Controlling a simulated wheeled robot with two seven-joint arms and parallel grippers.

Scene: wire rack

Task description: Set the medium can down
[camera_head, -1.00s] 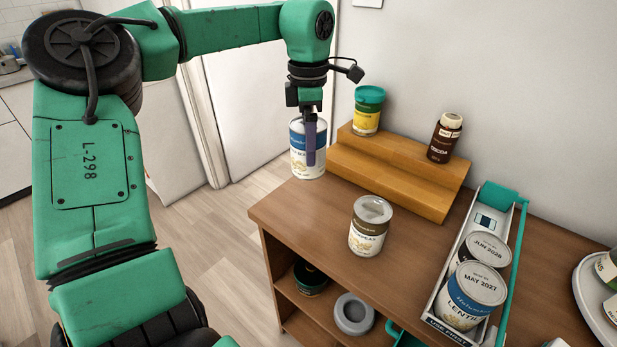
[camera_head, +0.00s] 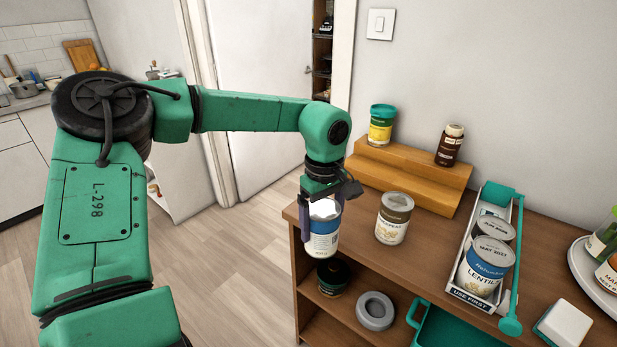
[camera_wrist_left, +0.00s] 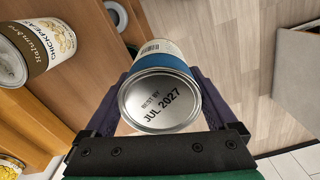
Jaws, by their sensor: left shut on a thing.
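My left gripper (camera_head: 322,208) is shut on a white and blue can (camera_head: 321,241), held roughly upright. In the head view it overlaps the left front edge of the wooden unit, in front of the open shelf, and seems to hang beyond that edge. The left wrist view shows its metal lid (camera_wrist_left: 160,102) marked BEST BY JUL 2027 between the fingers, with floor beside it. A brown and white chickpea can (camera_head: 393,220) stands apart on the unit's top (camera_head: 425,262), to the right of the held can. My right gripper is out of view.
A stepped wooden riser (camera_head: 410,182) at the back bears a yellow jar (camera_head: 381,127) and a brown jar (camera_head: 449,147). A white tray (camera_head: 470,297) with a lentil can (camera_head: 484,270) stands right. The shelf below holds a dark jar (camera_head: 332,277) and grey ring (camera_head: 375,311).

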